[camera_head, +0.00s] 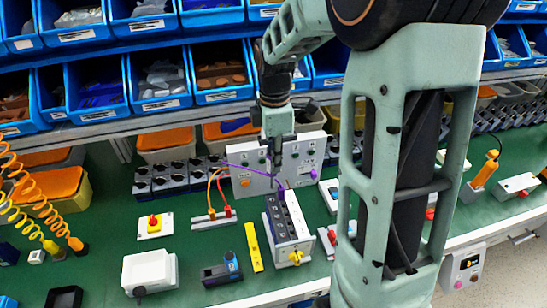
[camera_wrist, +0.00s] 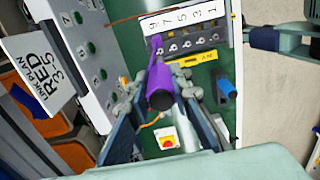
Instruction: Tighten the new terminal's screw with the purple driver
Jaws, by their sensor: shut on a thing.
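My gripper (camera_wrist: 160,88) is shut on the purple driver (camera_wrist: 159,98), whose round handle end faces the wrist camera between the fingers. In the head view my gripper (camera_head: 277,160) is above the far end of the terminal block (camera_head: 272,222). The terminal block also shows in the wrist view (camera_wrist: 190,45), with dark terminals beside a white numbered strip (camera_wrist: 180,20). A purple part (camera_wrist: 156,42) reaches the block's end near the 9; I cannot tell whether it is driver or terminal. The screw and the driver's tip are too small or hidden.
A grey panel with buttons (camera_head: 240,181) stands close behind the block. A yellow strip (camera_head: 253,247), a blue-topped dark piece (camera_head: 231,263) and a red-and-yellow switch (camera_head: 154,225) lie to the left. Blue bins (camera_head: 220,95) line the back. Green bench is clear between items.

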